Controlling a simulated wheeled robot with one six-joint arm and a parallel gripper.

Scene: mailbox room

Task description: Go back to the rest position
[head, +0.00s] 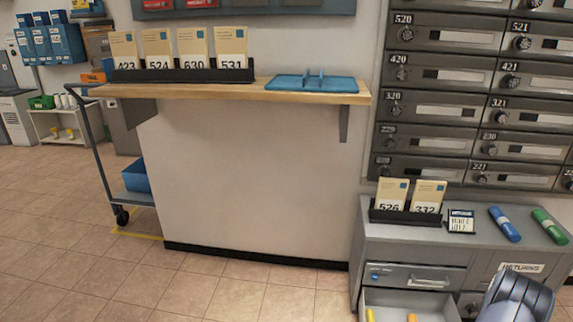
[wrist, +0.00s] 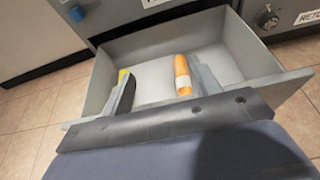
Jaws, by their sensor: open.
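My gripper (wrist: 165,88) shows in the wrist view with its two fingers spread apart, open and with nothing held. It is over or just inside the open drawer (wrist: 105,65) of the grey cabinet. An orange cylinder with a white band (wrist: 182,72) lies in the drawer, close to the right finger. In the head view the same drawer (head: 440,300) is cut by the bottom edge, and the fingers are out of sight. A dark part of my arm is at the lower right.
On the grey cabinet (head: 378,232) are a black rack (head: 405,217) with cards, a small sign (head: 461,222), a blue cylinder (head: 504,224) and a green one (head: 549,226). A counter (head: 210,90) holds more cards and a blue tray (head: 311,84).

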